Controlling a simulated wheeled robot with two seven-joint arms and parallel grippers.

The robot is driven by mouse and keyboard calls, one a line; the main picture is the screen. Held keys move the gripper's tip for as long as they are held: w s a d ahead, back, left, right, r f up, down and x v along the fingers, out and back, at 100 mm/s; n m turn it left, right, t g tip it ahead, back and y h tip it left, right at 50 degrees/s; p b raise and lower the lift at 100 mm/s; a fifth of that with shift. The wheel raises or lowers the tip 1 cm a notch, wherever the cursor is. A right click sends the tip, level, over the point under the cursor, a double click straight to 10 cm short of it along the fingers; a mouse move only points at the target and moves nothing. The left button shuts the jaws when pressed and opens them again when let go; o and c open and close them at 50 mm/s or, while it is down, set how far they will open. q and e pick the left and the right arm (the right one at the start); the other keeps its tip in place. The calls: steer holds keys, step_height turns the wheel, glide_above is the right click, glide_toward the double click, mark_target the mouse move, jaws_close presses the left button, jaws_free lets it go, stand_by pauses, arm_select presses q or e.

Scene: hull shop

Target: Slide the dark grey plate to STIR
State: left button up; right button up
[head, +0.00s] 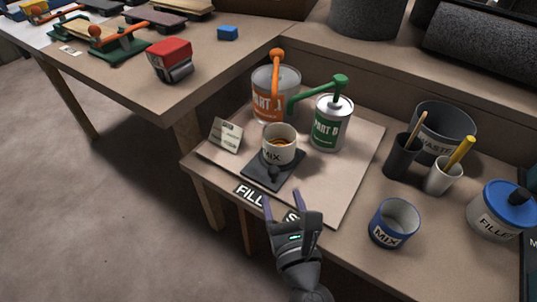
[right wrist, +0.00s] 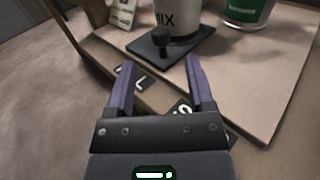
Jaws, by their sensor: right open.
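The dark grey plate (head: 257,178) lies on the tan board, with a short dark knob (head: 274,171) at its front. A white MIX cup (head: 279,150) with amber contents stands on the plate. The plate (right wrist: 184,46) and its knob (right wrist: 159,38) also show in the right wrist view. A FILL label (head: 248,195) lies in front of the plate; a second label (head: 292,215) showing an S is partly hidden by my gripper. My right gripper (head: 283,200) is open and empty, in front of the knob and apart from it. My left gripper is not in view.
An orange PART A can (head: 264,102) and a green PART B can (head: 329,131), both with pumps, stand behind the cup. A small card (head: 226,135) stands left. A blue-rimmed MIX cup (head: 392,227) stands right. The board's front right is clear.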

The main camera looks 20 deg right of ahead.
mark_target(275, 175)
steer(key=w, duration=0.5)
steer(key=w+d, duration=0.1)
steer(key=w, duration=0.1)
steer(key=shift+w, duration=0.4)
jaws_close()
stand_by(0.3)
stand_by(0.4)
